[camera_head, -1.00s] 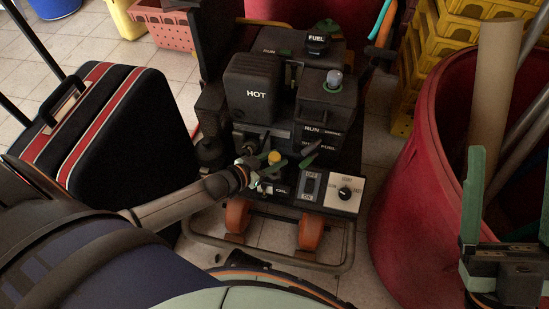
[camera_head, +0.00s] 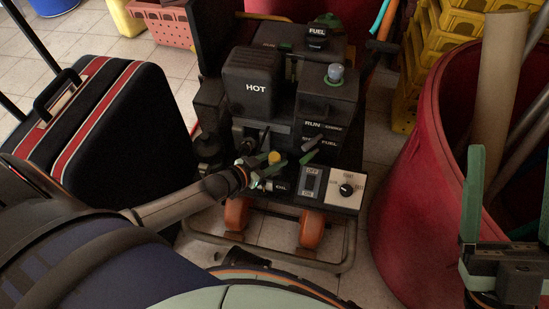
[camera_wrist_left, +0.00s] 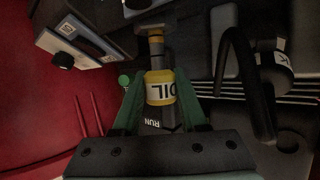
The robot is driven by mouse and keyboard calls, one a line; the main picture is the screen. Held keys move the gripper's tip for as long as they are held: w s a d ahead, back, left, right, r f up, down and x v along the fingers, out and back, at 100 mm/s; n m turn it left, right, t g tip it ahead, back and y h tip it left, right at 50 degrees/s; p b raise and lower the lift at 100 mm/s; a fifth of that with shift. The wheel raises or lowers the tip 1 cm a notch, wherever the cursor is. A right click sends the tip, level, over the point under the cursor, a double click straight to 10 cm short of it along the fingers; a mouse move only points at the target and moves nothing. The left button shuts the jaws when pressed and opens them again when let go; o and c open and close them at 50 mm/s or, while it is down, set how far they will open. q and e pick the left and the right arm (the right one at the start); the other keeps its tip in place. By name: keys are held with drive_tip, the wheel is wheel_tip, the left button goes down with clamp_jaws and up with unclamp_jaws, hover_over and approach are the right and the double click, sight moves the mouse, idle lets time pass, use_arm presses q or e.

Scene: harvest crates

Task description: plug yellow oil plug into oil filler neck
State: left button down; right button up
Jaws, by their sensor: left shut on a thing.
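The yellow oil plug (camera_head: 275,157) shows as a small yellow spot at the front of the dark machine. In the left wrist view the yellow plug (camera_wrist_left: 160,88), lettered OIL, sits between the two green fingers of my left gripper (camera_wrist_left: 160,105), which is shut on it. A brass-coloured stem or fitting (camera_wrist_left: 156,42) stands in line just beyond the plug. I cannot tell whether it is the filler neck, or whether the two touch. My left gripper (camera_head: 280,158) is low at the machine's front and hides part of it. My right gripper (camera_head: 511,190) is open and empty at the right.
The machine (camera_head: 256,87) has a HOT cover, and a switch panel (camera_head: 346,189) right of my left gripper. A dark suitcase (camera_head: 120,125) stands left. A red barrel (camera_head: 415,220) holding tubes stands right. Yellow crates (camera_head: 470,40) are behind it.

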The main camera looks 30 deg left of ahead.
use_arm(q)
drive_tip(key=shift+f+b, duration=0.8)
drive_tip(key=shift+f, duration=0.3)
drive_tip(key=shift+c, duration=1.8)
unclamp_jaws()
drive_tip(key=shift+r, duration=0.1)
drive_tip(key=p+v, duration=0.6)
drive_tip(key=v, duration=0.6)
drive_tip(key=shift+s+r, duration=0.15)
drive_tip(key=shift+s, duration=0.05)
